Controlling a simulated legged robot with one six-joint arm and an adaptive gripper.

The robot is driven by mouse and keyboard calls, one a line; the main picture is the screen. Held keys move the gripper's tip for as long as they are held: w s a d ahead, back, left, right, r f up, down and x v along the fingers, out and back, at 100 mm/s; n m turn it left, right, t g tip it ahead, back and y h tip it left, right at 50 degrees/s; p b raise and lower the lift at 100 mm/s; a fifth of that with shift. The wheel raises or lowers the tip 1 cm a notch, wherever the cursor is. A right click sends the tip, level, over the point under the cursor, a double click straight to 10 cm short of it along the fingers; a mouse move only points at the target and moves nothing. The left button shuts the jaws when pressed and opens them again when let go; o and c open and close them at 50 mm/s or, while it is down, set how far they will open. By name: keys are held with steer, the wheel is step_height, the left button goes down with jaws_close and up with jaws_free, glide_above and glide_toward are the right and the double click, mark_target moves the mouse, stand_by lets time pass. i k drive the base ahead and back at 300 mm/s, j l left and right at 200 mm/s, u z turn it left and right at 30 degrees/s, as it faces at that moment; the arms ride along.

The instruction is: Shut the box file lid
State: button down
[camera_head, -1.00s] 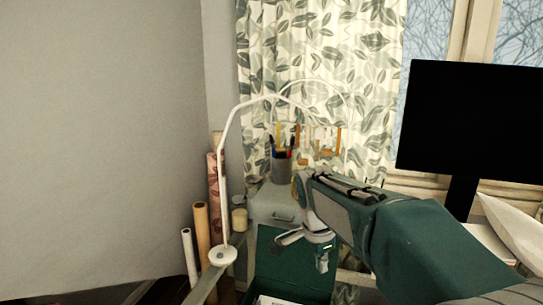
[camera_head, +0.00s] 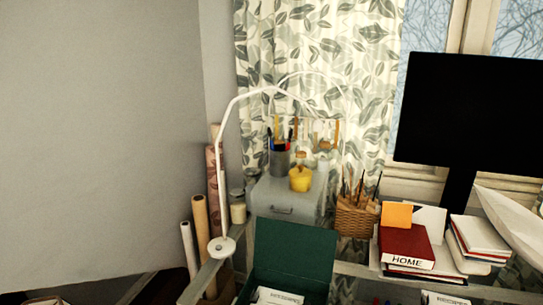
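The box file is dark green and stands open at the bottom centre. Its lid (camera_head: 292,250) is raised at the back, with its inner face towards me. White papers (camera_head: 277,297) lie in the box at the bottom edge of the picture, where the front of the box is cut off. My gripper is not in view, so I cannot see whether it is open or shut.
Behind the lid stands a grey drawer unit (camera_head: 290,199) with a pen cup (camera_head: 281,160) and a yellow bottle (camera_head: 300,178). A white lamp (camera_head: 222,246) stands left. A wicker basket (camera_head: 355,217), books (camera_head: 407,247) and a black monitor (camera_head: 470,112) are right.

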mark_target(308, 252)
steer(key=i+j+z, duration=0.2)
steer(key=j, duration=0.25)
steer(key=j+z, duration=0.2)
steer(key=j, duration=0.2)
steer(key=i+j+z, duration=0.2)
steer(key=j, duration=0.3)
steer(key=k, duration=0.05)
